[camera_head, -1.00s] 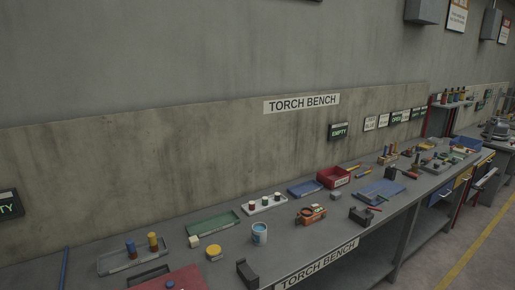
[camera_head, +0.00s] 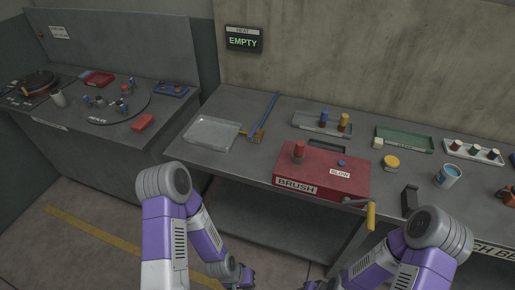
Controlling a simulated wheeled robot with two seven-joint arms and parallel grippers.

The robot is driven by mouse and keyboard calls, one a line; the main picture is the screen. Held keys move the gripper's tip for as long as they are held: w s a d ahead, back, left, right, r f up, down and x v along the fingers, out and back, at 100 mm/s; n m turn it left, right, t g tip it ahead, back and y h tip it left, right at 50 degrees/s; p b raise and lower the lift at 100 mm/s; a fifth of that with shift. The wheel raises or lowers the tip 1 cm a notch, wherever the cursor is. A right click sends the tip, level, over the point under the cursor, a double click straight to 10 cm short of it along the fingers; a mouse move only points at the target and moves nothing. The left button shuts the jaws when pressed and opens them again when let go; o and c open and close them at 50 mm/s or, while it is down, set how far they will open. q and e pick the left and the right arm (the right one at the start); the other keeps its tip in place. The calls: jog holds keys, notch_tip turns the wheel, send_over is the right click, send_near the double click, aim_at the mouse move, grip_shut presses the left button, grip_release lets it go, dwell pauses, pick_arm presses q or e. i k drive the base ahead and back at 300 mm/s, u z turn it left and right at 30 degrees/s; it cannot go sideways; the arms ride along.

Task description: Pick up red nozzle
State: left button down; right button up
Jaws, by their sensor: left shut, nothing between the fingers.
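A white rack (camera_head: 482,158) near the right edge holds small upright pieces with red or dark colouring. A small red-toned piece (camera_head: 456,145) stands at its left end; I cannot tell if it is the red nozzle. A red upright knob-like piece (camera_head: 299,150) stands on the red box marked BRUSH (camera_head: 325,178). My left gripper (camera_head: 243,277) is low at the bottom edge, in front of the bench, shut and empty, far from the rack. My right arm comes in from the lower right; its gripper (camera_head: 310,285) barely shows at the bottom edge, its jaws unclear.
The bench (camera_head: 240,165) carries a clear tray (camera_head: 212,133), a grey tray (camera_head: 322,124) with blue and yellow pieces, a green tray (camera_head: 405,140), a yellow tin (camera_head: 391,162) and a blue-filled cup (camera_head: 447,176). A yellow handle (camera_head: 371,215) juts past its front edge.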

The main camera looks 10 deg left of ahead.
aim_at(300, 145)
jog(key=u, duration=0.55)
jog(key=i, duration=0.7)
jog(key=u, duration=0.3)
